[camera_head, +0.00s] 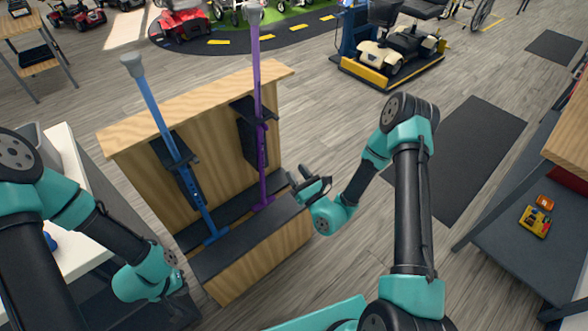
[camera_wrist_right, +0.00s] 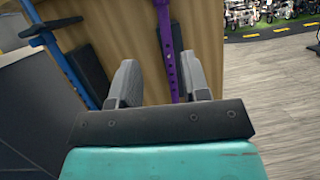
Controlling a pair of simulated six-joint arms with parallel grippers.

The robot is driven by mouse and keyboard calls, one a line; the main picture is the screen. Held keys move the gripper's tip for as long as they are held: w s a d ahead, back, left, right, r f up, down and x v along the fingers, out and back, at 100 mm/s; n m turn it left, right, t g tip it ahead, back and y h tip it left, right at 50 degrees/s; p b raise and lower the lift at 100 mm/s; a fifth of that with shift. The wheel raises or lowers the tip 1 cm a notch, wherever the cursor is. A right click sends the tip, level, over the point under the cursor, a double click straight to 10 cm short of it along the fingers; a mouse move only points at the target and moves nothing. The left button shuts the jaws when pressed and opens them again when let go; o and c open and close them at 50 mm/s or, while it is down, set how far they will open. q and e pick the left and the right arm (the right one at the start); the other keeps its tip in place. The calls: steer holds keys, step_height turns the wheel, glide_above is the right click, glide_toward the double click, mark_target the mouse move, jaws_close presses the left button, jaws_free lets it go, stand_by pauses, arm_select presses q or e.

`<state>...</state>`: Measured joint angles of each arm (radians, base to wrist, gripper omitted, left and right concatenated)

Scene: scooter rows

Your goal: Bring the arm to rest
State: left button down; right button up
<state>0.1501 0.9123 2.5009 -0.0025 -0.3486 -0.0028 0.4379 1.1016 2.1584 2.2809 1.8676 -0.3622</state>
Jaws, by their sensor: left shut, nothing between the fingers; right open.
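My right gripper (camera_head: 309,184) is open and empty at the right side of the wooden stand, near its front step. In the right wrist view, its two fingers (camera_wrist_right: 160,82) are spread apart, and a purple pole (camera_wrist_right: 168,45) shows behind the gap between them. In the head view the purple pole (camera_head: 258,100) stands upright in the stand, apart from the gripper. A blue pole (camera_head: 168,133) leans slightly in the stand's left part; it also shows in the right wrist view (camera_wrist_right: 58,50). My left gripper (camera_head: 184,305) is low at the left, left of the stand's base, its fingertips hard to make out.
The wooden stand (camera_head: 120,140) has dark brackets and a dark step (camera_head: 262,228). A white table (camera_head: 72,172) is at the left. A grey shelf (camera_head: 500,215) with small items is at the right. A dark mat (camera_head: 480,150) lies on open floor.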

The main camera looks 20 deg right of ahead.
stand_by(0.3)
steer(key=s+a+f+n+g+y, duration=0.2)
steer(key=s+a+n+g+y, duration=0.4)
steer(key=s+g, duration=0.35)
steer(key=s+a+f+n+g+y, duration=0.35)
steer(key=s+a+n+g, duration=0.25)
steer(key=s+n+g, duration=0.3)
steer(key=s+d+f+n+g+h, duration=0.7)
steer(key=s+d+f+n+h, duration=0.1)
steer(key=s+d+n+h, duration=0.25)
steer(key=w+d+f+n+t+h, duration=0.1)
steer(key=w+d+n+t, duration=0.2)
steer(key=w, duration=0.7)
steer(key=n+t, duration=0.2)
steer(key=n, duration=0.1)
steer(key=shift+w+d+f+h, duration=0.15)
steer(key=shift+f+h, duration=0.15)
steer(key=shift+f, duration=0.1)
